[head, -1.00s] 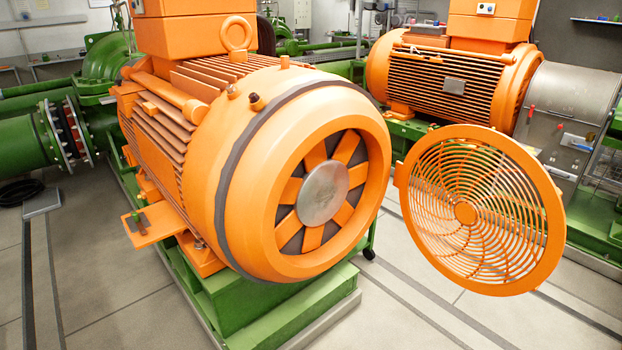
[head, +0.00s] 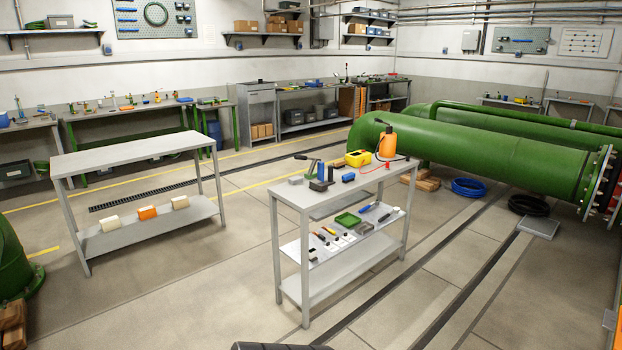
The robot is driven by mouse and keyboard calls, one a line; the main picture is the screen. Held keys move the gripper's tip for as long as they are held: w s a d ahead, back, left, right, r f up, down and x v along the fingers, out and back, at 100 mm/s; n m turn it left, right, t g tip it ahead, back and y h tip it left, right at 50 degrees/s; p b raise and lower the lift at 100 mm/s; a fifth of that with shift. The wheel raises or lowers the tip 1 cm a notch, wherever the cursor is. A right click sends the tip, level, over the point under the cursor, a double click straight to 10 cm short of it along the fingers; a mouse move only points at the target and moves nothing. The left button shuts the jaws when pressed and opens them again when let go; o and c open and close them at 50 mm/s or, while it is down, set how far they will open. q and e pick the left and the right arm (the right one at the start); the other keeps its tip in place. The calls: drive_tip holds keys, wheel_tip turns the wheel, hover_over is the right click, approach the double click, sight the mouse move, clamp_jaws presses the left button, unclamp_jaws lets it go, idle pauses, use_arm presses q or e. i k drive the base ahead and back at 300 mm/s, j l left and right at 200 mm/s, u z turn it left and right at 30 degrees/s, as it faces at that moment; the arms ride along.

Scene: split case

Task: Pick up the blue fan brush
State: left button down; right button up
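A small blue elongated item (head: 370,206) lies on the middle shelf of the grey work table (head: 290,194). Another thin item with blue on it (head: 386,216) lies close by, to its right. They are too small to tell whether either is the blue fan brush. Neither of my grippers is in view.
The table top holds a yellow case (head: 358,158), an orange sprayer bottle (head: 387,143) and a blue block (head: 348,177). A green tray (head: 347,219) and several tools share the middle shelf. An empty-topped table (head: 130,153) stands left. Open floor (head: 215,270) lies between.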

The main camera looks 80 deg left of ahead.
sight(349, 177)
drive_tip(key=u, duration=2.35)
drive_tip(key=z, duration=2.35)
drive_tip(key=u, duration=2.35)
drive_tip(key=i+u, duration=0.1)
drive_tip(key=i, duration=0.4)
drive_tip(key=i+l+u, duration=0.1)
drive_tip(key=i, duration=0.45)
drive_tip(key=i+l+u, duration=0.1)
drive_tip(key=i, duration=0.4)
drive_tip(key=i+l+u, duration=0.1)
drive_tip(key=i, duration=0.45)
